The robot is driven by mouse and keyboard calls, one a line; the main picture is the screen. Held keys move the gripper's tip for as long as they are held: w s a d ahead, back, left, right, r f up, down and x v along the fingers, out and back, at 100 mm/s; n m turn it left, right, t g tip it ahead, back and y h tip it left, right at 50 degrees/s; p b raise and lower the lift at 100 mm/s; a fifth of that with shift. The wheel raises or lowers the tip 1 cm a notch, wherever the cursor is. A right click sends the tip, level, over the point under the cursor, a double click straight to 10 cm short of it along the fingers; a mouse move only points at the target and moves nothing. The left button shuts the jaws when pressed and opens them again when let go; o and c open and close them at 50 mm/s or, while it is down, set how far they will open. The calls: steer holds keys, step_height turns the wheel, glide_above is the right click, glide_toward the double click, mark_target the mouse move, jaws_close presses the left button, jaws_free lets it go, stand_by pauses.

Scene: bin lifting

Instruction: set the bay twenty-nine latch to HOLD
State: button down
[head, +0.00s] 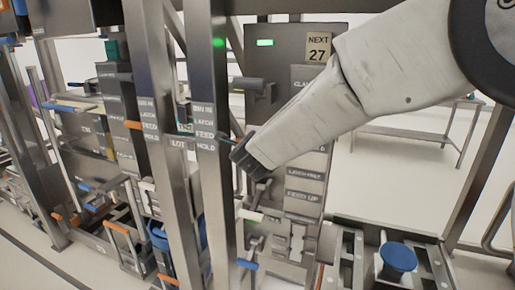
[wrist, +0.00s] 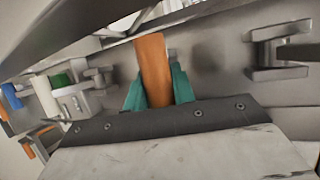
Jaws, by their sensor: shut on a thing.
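My gripper (head: 228,141) reaches in from the right to the front steel post. In the wrist view its teal fingers (wrist: 157,85) are shut on an orange lever (wrist: 154,60), one on each side. In the head view the held lever cannot be made out behind the post and gripper. The front post carries a label (head: 205,127) reading BIN IN, LATCH, FEED and HOLD; my gripper is beside FEED and HOLD. A similar label (head: 146,122) is on the post to its left. No bay number twenty-nine is readable.
A sign (head: 319,47) reads NEXT 27 on the panel behind my arm. A green light (head: 218,42) shows on the front post. A grey latch bracket (wrist: 285,50) is right of the held lever. A blue knob (head: 398,257) stands low right.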

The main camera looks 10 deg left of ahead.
steer(key=shift+w+r, duration=0.1)
steer(key=shift+r, duration=0.1)
stand_by(0.3)
steer(key=c, duration=1.2)
jaws_free()
steer(key=shift+o, duration=0.2)
steer(key=v, duration=0.7)
steer(key=shift+s, duration=0.35)
steer(key=shift+r, duration=0.1)
